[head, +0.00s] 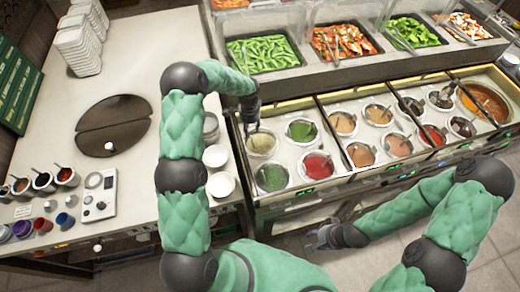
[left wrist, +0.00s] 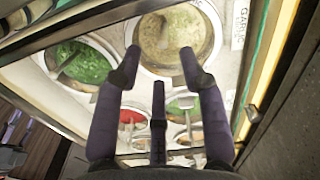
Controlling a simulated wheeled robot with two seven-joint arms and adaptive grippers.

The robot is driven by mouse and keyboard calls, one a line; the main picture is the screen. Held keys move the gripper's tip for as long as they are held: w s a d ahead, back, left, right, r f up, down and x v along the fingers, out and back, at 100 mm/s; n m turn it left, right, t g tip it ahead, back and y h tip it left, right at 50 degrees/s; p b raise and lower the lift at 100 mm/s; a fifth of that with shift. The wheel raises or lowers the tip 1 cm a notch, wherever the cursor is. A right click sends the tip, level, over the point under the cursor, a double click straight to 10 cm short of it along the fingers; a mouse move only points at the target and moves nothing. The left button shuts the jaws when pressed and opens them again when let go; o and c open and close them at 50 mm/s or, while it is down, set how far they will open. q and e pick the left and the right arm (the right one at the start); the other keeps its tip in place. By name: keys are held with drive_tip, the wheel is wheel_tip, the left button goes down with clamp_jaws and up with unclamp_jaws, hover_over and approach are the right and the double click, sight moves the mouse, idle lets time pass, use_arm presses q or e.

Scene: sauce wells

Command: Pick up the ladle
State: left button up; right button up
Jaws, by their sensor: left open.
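My left gripper (head: 254,126) is open and empty, above the pale sauce well (head: 262,145) at the far left end of the sauce counter. In the left wrist view, the spread fingers (left wrist: 162,60) point at that pale sauce well (left wrist: 172,38). A ladle handle (left wrist: 162,28) stands in it, beyond the fingertips and apart from them. A green sauce well (left wrist: 85,65) with another ladle (left wrist: 66,62) is beside it. Several other wells hold ladles, so I cannot tell which ladle is meant. My right gripper (head: 322,238) hangs low in front of the counter; its fingers are unclear.
Red sauce (head: 314,167) and green sauce wells (head: 301,131) sit nearby, with a raised counter rim (left wrist: 262,70) close to the gripper. Topping trays (head: 262,53) stand behind. White bowls (head: 220,184) and a worktop (head: 130,60) lie left.

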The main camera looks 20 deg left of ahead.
sight(252, 138)
use_arm(q)
drive_tip(key=shift+w+d+f, duration=0.1)
drive_tip(key=shift+w+f, duration=0.1)
drive_tip(key=shift+f, duration=1.9)
drive_tip(key=shift+w+f, duration=0.15)
drive_tip(key=shift+f, duration=1.9)
drive_tip(key=shift+c, duration=0.2)
clamp_jaws()
